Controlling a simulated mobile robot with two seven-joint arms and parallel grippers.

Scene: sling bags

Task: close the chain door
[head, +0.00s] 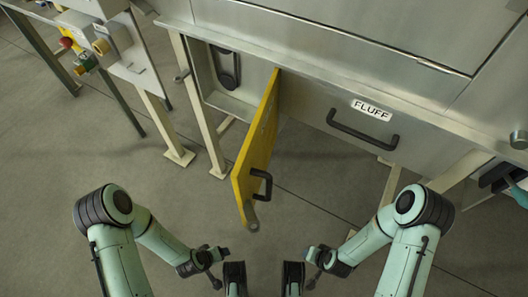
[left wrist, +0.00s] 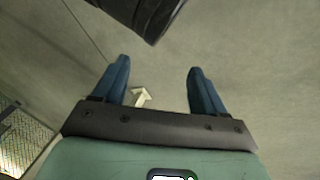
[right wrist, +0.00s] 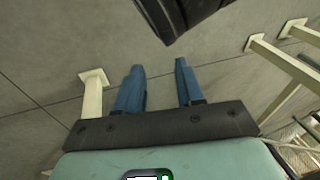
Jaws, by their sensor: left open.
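The chain door (head: 255,150) is a yellow panel with a black handle (head: 262,185) and a grey latch tab at its lower end. It stands wide open, swung out from the steel machine. The chain compartment (head: 243,99) behind it is exposed, with a dark chain-like loop (head: 230,70) inside. My left gripper (head: 219,267) is below and left of the door's free end, apart from it. In the left wrist view its two fingers (left wrist: 159,70) are spread and empty. My right gripper (head: 313,268) is below and right of the door, also open and empty in the right wrist view (right wrist: 157,70).
A steel drawer front labelled FLUFF with a black handle (head: 362,130) is right of the door. A stand with red and yellow knobs (head: 85,50) is at the upper left. Cream machine legs (head: 200,105) reach the floor. The grey floor left of the door is clear.

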